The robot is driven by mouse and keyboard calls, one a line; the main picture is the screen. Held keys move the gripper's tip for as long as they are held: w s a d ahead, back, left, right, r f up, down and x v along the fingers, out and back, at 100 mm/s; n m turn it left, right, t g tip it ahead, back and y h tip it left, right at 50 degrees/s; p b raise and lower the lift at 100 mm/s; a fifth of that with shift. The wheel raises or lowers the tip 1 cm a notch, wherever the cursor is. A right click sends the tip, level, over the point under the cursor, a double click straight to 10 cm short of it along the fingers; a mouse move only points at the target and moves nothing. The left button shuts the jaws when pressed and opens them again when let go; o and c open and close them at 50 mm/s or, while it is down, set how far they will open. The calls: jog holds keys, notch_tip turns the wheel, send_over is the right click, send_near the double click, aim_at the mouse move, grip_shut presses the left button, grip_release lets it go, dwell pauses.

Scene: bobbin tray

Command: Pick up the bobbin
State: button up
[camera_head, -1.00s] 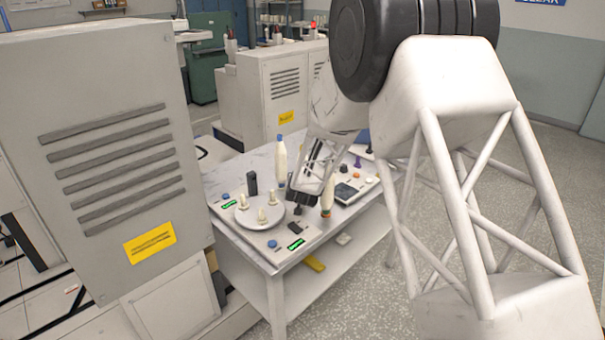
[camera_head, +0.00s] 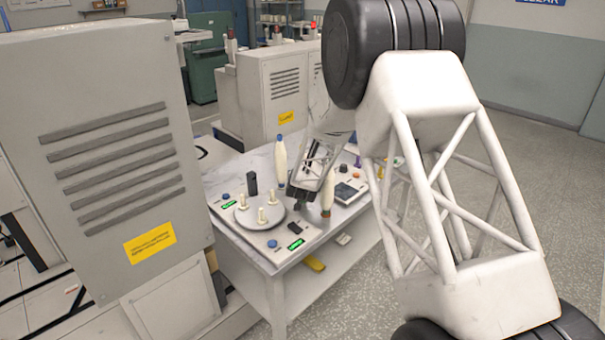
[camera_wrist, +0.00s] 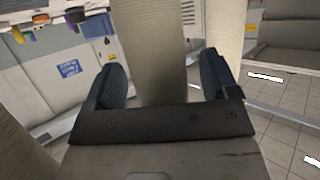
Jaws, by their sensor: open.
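Two cream bobbins show in the head view: one with a blue top (camera_head: 281,165) stands at the left of my gripper, and one with a darker base (camera_head: 327,197) stands close to its right side, partly covered by my arm. My gripper (camera_head: 300,202) hangs low over the table, tilted. In the wrist view the dark blue finger pads of my gripper (camera_wrist: 161,85) are spread apart. A cream bobbin (camera_wrist: 159,45) fills the gap between them in the picture, with slim gaps either side. I cannot tell whether it lies between the pads or beyond them.
A round grey plate with several cream pegs (camera_head: 262,214) sits at the table's front left. A black block (camera_head: 253,184) stands behind it. A control panel (camera_head: 347,190) is at the right. A large grey cabinet (camera_head: 100,70) borders the table's left.

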jog(key=shift+c, duration=0.3)
jog(key=c, duration=1)
jog(key=shift+r, duration=0.15)
jog(key=shift+r, duration=4.9)
jog(key=shift+w+r, duration=0.1)
jog(key=shift+r, duration=0.05)
jog(key=shift+w+a+r+n+y, duration=0.2)
jog(key=shift+a+r+n+y, duration=0.35)
jog(key=shift+r+y, duration=0.2)
jog(key=shift+s+a+r+n+g+y, duration=0.15)
jog(key=shift+s+a+n+g+y, duration=1)
jog(key=shift+s+a+n+y, duration=0.5)
jog(key=shift+s+a+r+n+g+y, duration=0.1)
jog(key=shift+s+a+n+g+y, duration=1)
jog(key=shift+a+n+y, duration=0.7)
jog(key=shift+s+a+r+n+g+y, duration=0.15)
jog(key=shift+s+a+n+g+y, duration=1.2)
jog(key=shift+n, duration=0.65)
